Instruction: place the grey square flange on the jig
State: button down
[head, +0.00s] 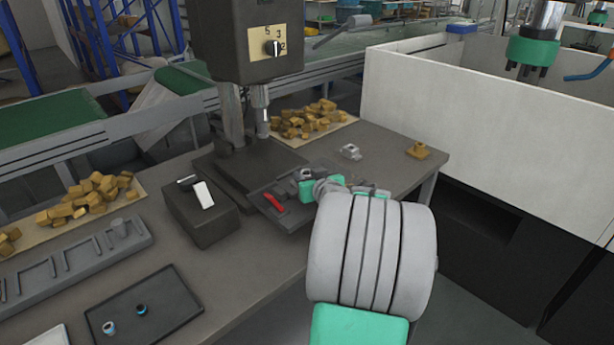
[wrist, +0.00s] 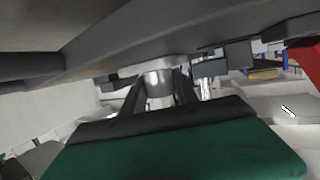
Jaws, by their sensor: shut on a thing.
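My gripper (head: 306,174) is at the far end of my arm, beside the drill press table. In the wrist view my gripper (wrist: 172,92) is shut on a grey metal part with a round boss, which I take as the grey square flange (wrist: 158,80). The flange's square outline is mostly hidden. The jig appears to be the dark plate with a red handle (head: 273,203) in front of the drill press. A dark grey plate edge (wrist: 130,42) spans the wrist view above the flange. I cannot tell whether the flange touches the jig.
A light grey part (head: 349,153) and a brass flange (head: 418,151) sit on the bench to the right. The drill press (head: 248,45) stands over the jig. A dark box (head: 205,215) is left of it. A black tray (head: 165,318) lies front left.

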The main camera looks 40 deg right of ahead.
jog(key=c, duration=1.4)
grip_release()
jog(key=shift+f, duration=0.1)
jog(key=o, duration=0.5)
jog(key=shift+c, duration=0.2)
jog(key=shift+r, duration=0.35)
jog(key=b+v, duration=0.1)
jog(key=v, duration=1.1)
jog(key=shift+f, duration=0.15)
